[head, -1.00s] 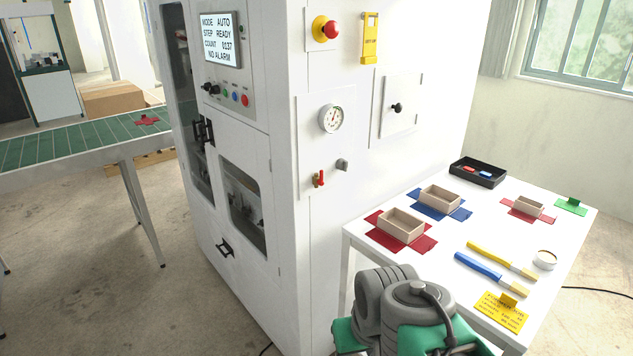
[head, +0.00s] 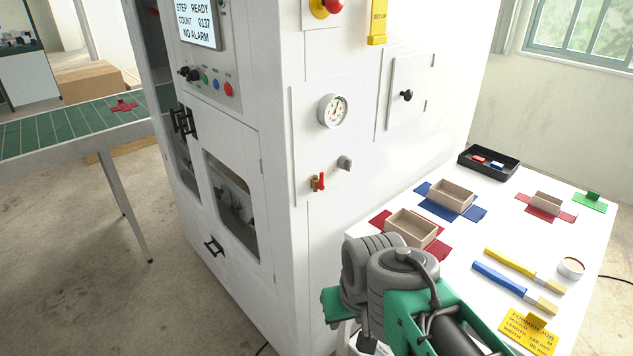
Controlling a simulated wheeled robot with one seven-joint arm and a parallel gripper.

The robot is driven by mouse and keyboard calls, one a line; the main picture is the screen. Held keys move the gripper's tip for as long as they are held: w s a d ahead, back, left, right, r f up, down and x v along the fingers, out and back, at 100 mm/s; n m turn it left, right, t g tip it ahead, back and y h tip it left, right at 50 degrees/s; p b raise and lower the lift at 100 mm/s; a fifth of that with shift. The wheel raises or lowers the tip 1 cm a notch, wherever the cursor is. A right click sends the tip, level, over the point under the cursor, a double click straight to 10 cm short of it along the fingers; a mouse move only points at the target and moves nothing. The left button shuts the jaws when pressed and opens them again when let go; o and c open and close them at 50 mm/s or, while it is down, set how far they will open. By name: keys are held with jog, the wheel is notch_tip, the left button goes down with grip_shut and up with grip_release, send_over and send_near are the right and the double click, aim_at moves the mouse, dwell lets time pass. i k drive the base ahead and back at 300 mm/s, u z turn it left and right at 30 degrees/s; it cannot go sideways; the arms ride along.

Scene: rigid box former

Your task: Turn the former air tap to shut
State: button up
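The former air tap (head: 318,182) is a small brass valve with a red lever, on the white side panel of the machine. It sits below the round pressure gauge (head: 333,110) and left of a grey knob (head: 345,163). The red lever stands roughly upright; I cannot tell from this whether the tap is open or shut. My arm shows at the bottom, right of and below the tap, apart from it. My gripper's fingers are not in view.
The white former (head: 270,50) fills the middle. A white table (head: 480,225) on the right holds box trays, coloured blanks, brushes, a black bin (head: 489,163) and a yellow job card (head: 528,335). A green conveyor (head: 60,132) is at left. The air before the tap's panel looks clear.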

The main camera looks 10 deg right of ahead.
aim_at(320, 186)
jog(key=k, duration=1.2)
jog(key=u, duration=0.55)
jog(key=i, duration=0.85)
jog(key=u, duration=0.4)
